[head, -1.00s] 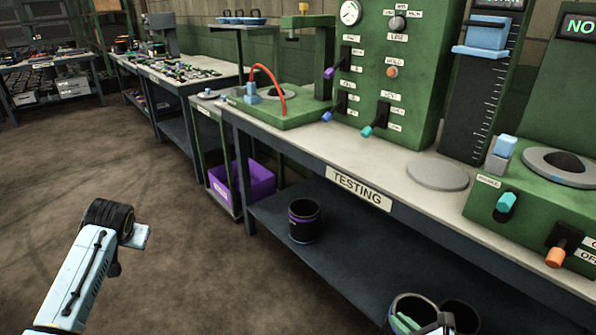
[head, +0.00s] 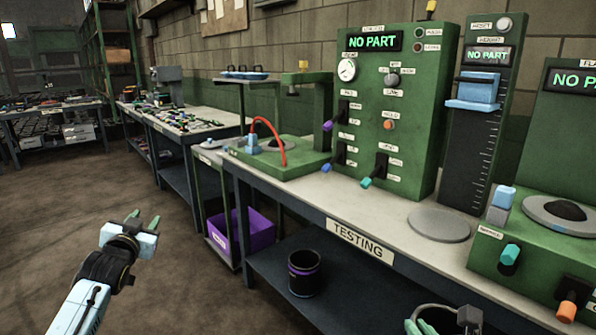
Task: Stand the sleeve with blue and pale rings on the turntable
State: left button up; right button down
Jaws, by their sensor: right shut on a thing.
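No sleeve with blue and pale rings shows clearly. My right gripper (head: 440,326) is cut off by the bottom edge, in front of the bench. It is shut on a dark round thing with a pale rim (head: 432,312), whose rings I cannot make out. A round grey plate with a dark domed hub (head: 560,214) sits on the green unit at the far right and looks like the turntable; no readable label confirms it. Its top carries no sleeve. My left gripper (head: 143,219) is at lower left over the floor, green fingertips apart, empty.
The TESTING bench (head: 330,204) has a bare grey disc (head: 438,225) below a gauge column with a blue slider (head: 478,92). A black bin with a purple band (head: 304,273) stands on the lower shelf. A purple crate (head: 240,232) is left of it.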

pick_arm(q)
jog(key=s+d+f+g, duration=0.1)
jog(key=s+f+g, duration=0.15)
jog(key=f, duration=0.75)
jog(key=s+f+g, duration=0.1)
jog(key=s+f, duration=0.2)
jog(key=f, duration=0.7)
jog(key=s+d+f+g, duration=0.1)
jog(key=s+f+g, duration=0.1)
jog(key=s+f, duration=0.75)
jog(key=s+f+g, duration=0.3)
jog(key=s+f, duration=0.4)
jog(key=f, duration=0.5)
jog(key=s+d+f+g, duration=0.1)
jog(key=s+f, duration=0.5)
jog(key=s, duration=0.8)
jog(key=s+d+f+g, duration=0.1)
jog(key=s+f+g, duration=0.3)
jog(key=s, duration=1)
jog(key=s+d+f+g, duration=0.1)
jog(key=s+f+g, duration=0.2)
jog(key=s+f, duration=0.6)
jog(key=s, duration=0.5)
jog(key=shift+d+h, duration=0.3)
jog(key=shift+h, duration=0.1)
jog(key=shift+f, duration=0.1)
